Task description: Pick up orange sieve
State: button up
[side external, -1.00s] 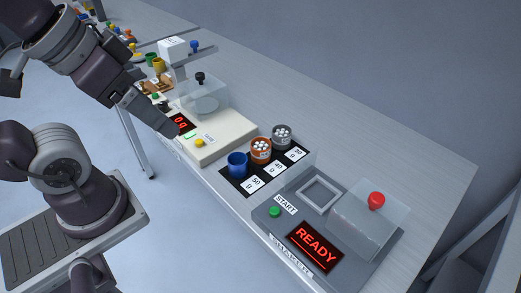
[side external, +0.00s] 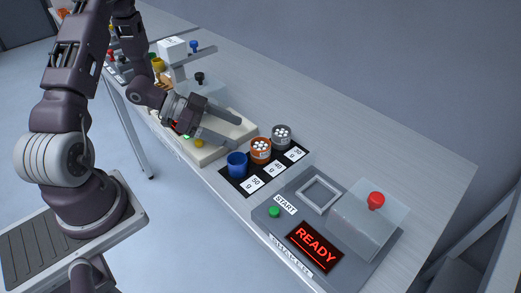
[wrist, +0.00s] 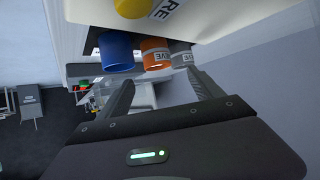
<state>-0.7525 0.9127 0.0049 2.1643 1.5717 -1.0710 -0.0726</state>
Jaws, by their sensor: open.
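The orange sieve (side external: 260,150) is a small cup with white balls or dots in its top. It stands on the black mat (side external: 234,182), between the blue cup (side external: 237,164) and the grey cup (side external: 282,136). It also shows in the wrist view (wrist: 155,54), at the top centre. My gripper (side external: 228,132) is open and empty, with its fingers level above the scale and pointing toward the cups. It is apart from the orange sieve, which lies beyond the fingertips in the wrist view.
The shaker (side external: 340,218) with a READY display, a green button (side external: 274,212) and a red knob (side external: 376,200) stands to the right. The bench behind the cups is clear.

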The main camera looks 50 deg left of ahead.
aim_at(259, 144)
jog(key=x, duration=0.7)
jog(key=shift+s+d, duration=0.15)
jog(key=shift+r, duration=0.1)
jog(key=c, duration=1.5)
